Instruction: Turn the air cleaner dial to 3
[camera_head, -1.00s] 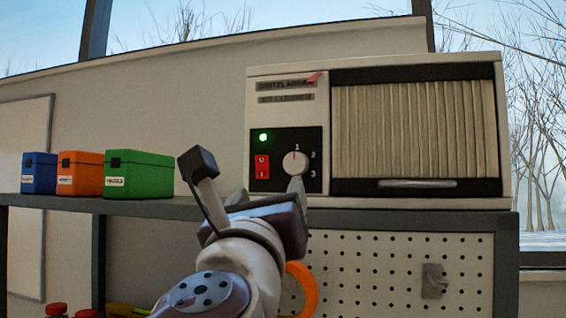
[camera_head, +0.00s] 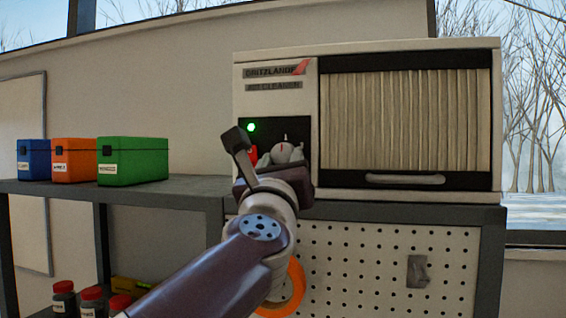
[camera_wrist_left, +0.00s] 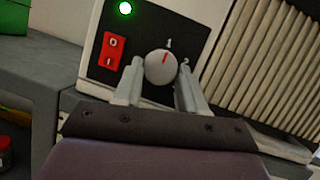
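The air cleaner (camera_head: 276,106) is a beige box with a pleated filter, standing on a grey shelf. Its round white dial (camera_head: 284,150) sits on a black panel, with its red pointer mark near 1. In the left wrist view the dial (camera_wrist_left: 160,66) lies between the tips of my left gripper (camera_wrist_left: 158,80), one finger on each side. I cannot tell whether the fingers touch it. My left gripper (camera_head: 287,162) in the head view hides the lower dial and the number 3. The fingers are apart. My right gripper is not in view.
A red 0/I switch (camera_wrist_left: 114,50) is just left of the dial, below a lit green lamp (camera_wrist_left: 125,8). Blue, orange and green boxes (camera_head: 132,162) stand on the shelf to the left. A pegboard (camera_head: 380,262) is below.

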